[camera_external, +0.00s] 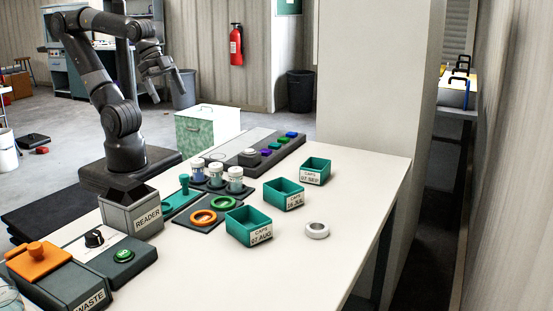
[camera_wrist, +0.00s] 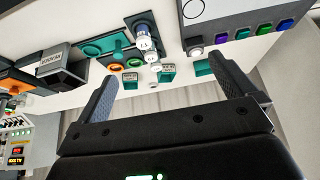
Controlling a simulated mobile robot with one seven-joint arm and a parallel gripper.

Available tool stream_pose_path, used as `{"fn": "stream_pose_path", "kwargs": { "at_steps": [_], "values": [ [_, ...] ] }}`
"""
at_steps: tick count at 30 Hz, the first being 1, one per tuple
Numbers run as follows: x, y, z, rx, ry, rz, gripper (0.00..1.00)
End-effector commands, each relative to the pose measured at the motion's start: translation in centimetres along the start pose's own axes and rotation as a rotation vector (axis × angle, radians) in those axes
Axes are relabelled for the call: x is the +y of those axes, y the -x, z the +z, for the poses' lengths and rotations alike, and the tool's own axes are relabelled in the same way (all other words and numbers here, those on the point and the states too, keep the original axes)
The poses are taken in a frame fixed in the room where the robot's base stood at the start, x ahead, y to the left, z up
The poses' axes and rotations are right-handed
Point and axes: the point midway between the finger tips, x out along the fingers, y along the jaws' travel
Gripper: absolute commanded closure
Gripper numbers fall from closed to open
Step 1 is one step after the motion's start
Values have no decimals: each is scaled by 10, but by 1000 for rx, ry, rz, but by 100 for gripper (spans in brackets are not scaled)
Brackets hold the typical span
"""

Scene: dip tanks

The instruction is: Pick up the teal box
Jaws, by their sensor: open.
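Three open teal boxes with white labels stand on the white table in the external view. One is labelled CAPS 07 AUG (camera_external: 249,226), another CAPS with a JUL date (camera_external: 283,194), and the farthest CAPS 07 SEP (camera_external: 315,171). Small teal boxes also show between and beyond my fingers in the wrist view (camera_wrist: 167,77), too small to read. My gripper (camera_external: 167,84) is raised behind the table's far side, well apart from all three boxes. Its two fingers (camera_wrist: 163,75) are spread wide with nothing between them.
A grey READER bin (camera_external: 131,214), several white-capped jars (camera_external: 217,177), green (camera_external: 223,203) and orange (camera_external: 203,217) rings and a WASTE unit (camera_external: 80,280) stand left of the boxes. A white ring (camera_external: 317,230) lies nearby. The table's right side (camera_external: 375,190) is clear.

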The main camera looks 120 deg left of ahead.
Motion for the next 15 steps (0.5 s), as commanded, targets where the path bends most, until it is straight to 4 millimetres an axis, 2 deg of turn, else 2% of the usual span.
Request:
{"fn": "stream_pose_path", "kwargs": {
  "at_steps": [5, 8, 15],
  "values": [
    [0, 0, -4, -1, 0, -1, 0],
    [-2, -3, -19, -8, 1, -6, 0],
    [-14, -23, -88, -30, 2, -20, 0]
  ]
}}
